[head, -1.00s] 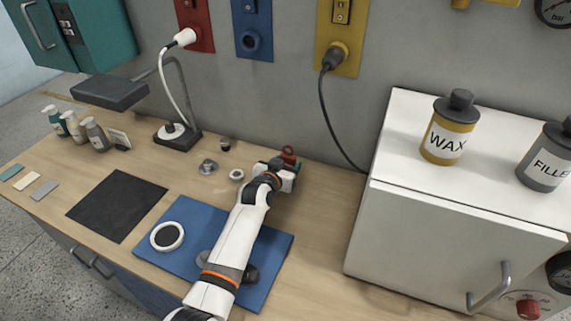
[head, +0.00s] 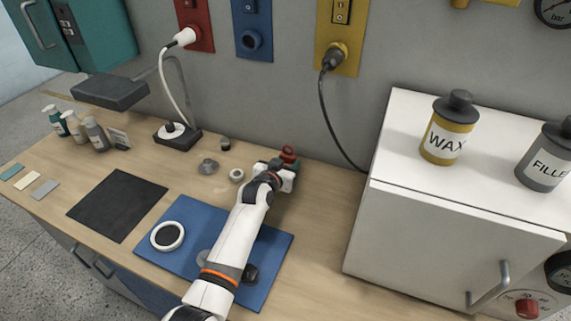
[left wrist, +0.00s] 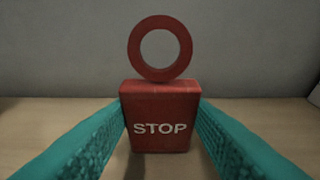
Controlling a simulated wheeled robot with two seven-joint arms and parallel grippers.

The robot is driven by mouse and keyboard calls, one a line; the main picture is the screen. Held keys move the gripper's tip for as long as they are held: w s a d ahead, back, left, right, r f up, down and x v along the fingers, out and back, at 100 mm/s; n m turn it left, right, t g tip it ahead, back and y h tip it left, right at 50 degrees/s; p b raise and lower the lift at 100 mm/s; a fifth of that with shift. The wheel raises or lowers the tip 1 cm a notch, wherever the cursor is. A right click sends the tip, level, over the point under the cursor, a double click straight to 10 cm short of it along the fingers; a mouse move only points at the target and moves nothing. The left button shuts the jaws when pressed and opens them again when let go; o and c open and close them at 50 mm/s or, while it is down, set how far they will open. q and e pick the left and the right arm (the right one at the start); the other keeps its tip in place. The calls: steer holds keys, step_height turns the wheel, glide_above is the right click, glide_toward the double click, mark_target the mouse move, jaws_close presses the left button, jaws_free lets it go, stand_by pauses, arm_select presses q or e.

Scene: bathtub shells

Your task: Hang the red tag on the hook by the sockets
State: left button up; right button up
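The red tag (left wrist: 160,115) stands upright in the left wrist view, a block lettered STOP with a red ring (left wrist: 160,48) on top. My left gripper (left wrist: 161,118) has one teal finger on each side of it, with the fingertips against its side edges and no clear gap. In the head view the tag (head: 288,153) shows just beyond my left gripper (head: 281,172), low over the back of the wooden worktop. My right gripper is not in view. I cannot make out the hook for certain; a yellow fitting (head: 461,4) is cut off at the top edge.
Red, blue (head: 253,42) and yellow (head: 337,40) socket panels are on the wall; a black cable hangs from the yellow one. A white cabinet (head: 440,240) with wax and filler bottles stands right. A lamp (head: 178,135) and small parts stand left of the gripper.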

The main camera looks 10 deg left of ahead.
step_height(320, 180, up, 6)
steer(key=p, duration=0.5)
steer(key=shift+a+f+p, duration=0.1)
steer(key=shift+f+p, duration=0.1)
steer(key=shift+p, duration=0.1)
stand_by(1.0)
